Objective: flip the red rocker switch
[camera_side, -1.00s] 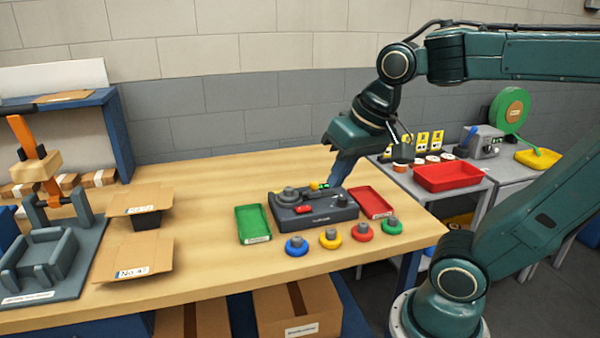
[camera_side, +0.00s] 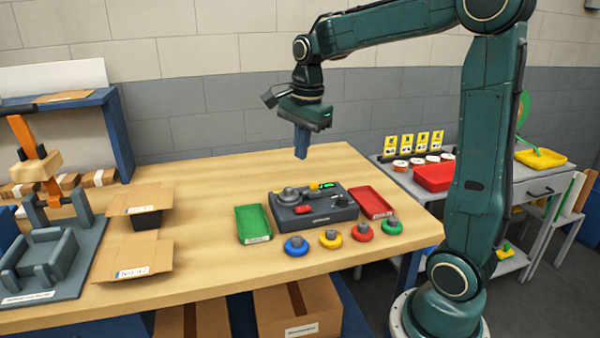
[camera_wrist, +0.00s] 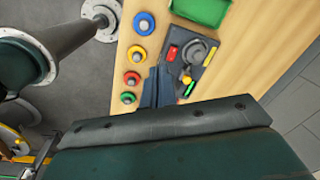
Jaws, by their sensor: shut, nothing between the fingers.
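The red rocker switch (camera_side: 303,210) sits on the front left part of a dark grey control box (camera_side: 335,215) on the wooden table. It also shows in the wrist view (camera_wrist: 172,53), on the box beside a round knob. I cannot tell which way the rocker is tilted. My gripper (camera_side: 301,155) is shut and empty, pointing down in the air well above the table, over the back of the box. In the wrist view my fingers (camera_wrist: 158,90) cover part of the box.
A green tray (camera_side: 253,223) lies left of the box and a red tray (camera_side: 371,202) right of it. Several coloured round buttons, among them a blue one (camera_side: 296,246), stand in front. Cardboard boxes (camera_side: 133,258) are at the left. The table behind the box is clear.

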